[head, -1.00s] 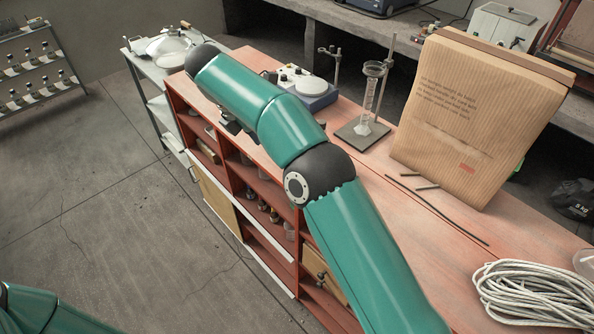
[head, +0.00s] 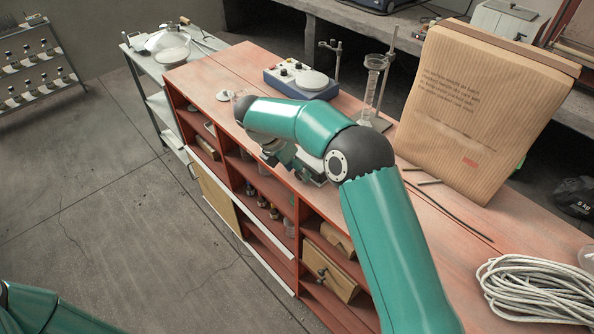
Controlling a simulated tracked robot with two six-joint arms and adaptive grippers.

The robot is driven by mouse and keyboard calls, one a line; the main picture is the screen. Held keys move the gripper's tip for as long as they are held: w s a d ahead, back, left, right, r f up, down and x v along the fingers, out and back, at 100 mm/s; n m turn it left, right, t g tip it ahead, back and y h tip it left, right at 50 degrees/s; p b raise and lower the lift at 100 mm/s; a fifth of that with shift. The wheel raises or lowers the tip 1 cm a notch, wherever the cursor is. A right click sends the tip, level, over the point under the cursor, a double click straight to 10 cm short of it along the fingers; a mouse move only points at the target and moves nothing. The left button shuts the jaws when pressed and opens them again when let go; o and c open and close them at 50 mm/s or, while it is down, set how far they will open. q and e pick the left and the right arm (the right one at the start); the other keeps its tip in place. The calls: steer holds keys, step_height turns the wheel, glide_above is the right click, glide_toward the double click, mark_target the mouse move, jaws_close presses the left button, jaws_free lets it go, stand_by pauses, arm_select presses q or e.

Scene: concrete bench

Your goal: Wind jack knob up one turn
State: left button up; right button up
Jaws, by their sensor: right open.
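My right arm reaches over the red bench (head: 232,68) from the lower right and bends back along its front edge. My right gripper (head: 291,161) hangs below the arm's bend at the front edge of the bench, open, partly hidden by my own forearm. No jack or knob can be made out clearly. Grey metal shows beside the gripper, but I cannot tell whether it belongs to a jack or to the gripper. Only a green link of my left arm shows at the bottom left; its gripper is out of view.
A glass cylinder (head: 369,88) stands by a stand.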

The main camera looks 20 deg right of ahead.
steer(key=shift+d+f, duration=0.25)
steer(key=shift+f, duration=0.35)
jaws_close()
steer(key=t+b, duration=0.1)
steer(key=b, duration=0.2)
steer(key=t+y+b, duration=0.1)
steer(key=t+b, duration=0.1)
steer(key=b, duration=0.2)
steer(key=m+t+b, duration=0.1)
steer(key=b, duration=0.2)
steer(key=shift+s+d+f+y+b, duration=0.15)
steer(key=shift+s+f+y+b, duration=0.15)
steer(key=shift+s+b, duration=0.1)
steer(key=shift+r+t+b, duration=0.2)
steer(key=shift+t+b, duration=0.25)
steer(key=shift+t, duration=0.05)
steer(key=shift+r, duration=0.15)
jaws_free()
